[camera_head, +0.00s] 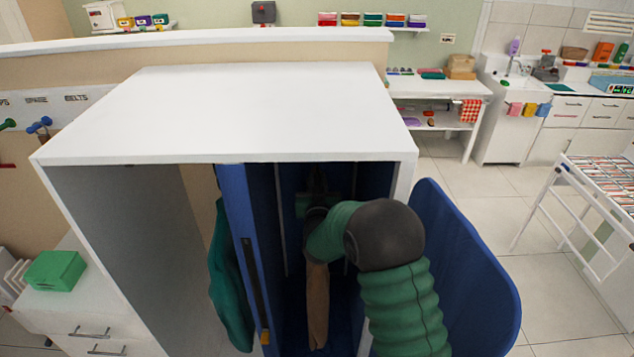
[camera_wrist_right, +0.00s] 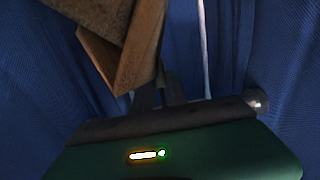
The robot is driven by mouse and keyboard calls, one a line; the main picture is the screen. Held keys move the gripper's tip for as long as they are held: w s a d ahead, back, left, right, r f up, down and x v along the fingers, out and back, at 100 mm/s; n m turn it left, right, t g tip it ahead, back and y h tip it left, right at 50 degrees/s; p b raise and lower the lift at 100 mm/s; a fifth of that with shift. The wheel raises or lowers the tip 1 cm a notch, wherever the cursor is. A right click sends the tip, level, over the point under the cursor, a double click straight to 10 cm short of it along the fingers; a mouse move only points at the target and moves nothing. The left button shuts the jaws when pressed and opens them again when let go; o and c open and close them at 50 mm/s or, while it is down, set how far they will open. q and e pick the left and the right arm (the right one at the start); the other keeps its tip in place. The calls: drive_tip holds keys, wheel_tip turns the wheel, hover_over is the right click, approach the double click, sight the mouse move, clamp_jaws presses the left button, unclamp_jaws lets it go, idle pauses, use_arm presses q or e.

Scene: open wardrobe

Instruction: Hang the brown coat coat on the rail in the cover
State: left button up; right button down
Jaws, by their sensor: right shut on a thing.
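The brown coat (camera_head: 317,305) hangs as a narrow strip inside the blue cover (camera_head: 262,260), below my right gripper (camera_head: 316,195). That gripper is inside the cover under the wardrobe top and is shut on the coat, though the exact grip point is dark and partly hidden. In the right wrist view the brown coat (camera_wrist_right: 125,45) shows close in front of the gripper fingers (camera_wrist_right: 160,95), with blue cover walls (camera_wrist_right: 265,60) around it. The rail cannot be made out; the wardrobe top and shadow hide that area. My left gripper is not in view.
The white wardrobe (camera_head: 230,110) surrounds the cover. A teal garment (camera_head: 230,285) hangs left of it. The cover's open blue flap (camera_head: 465,280) stands out at the right, beside my arm. A green box (camera_head: 55,270) sits on drawers at the left. Tiled floor lies right.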

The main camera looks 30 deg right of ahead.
drive_tip(key=shift+f, duration=0.25)
drive_tip(key=c, duration=1.3)
unclamp_jaws()
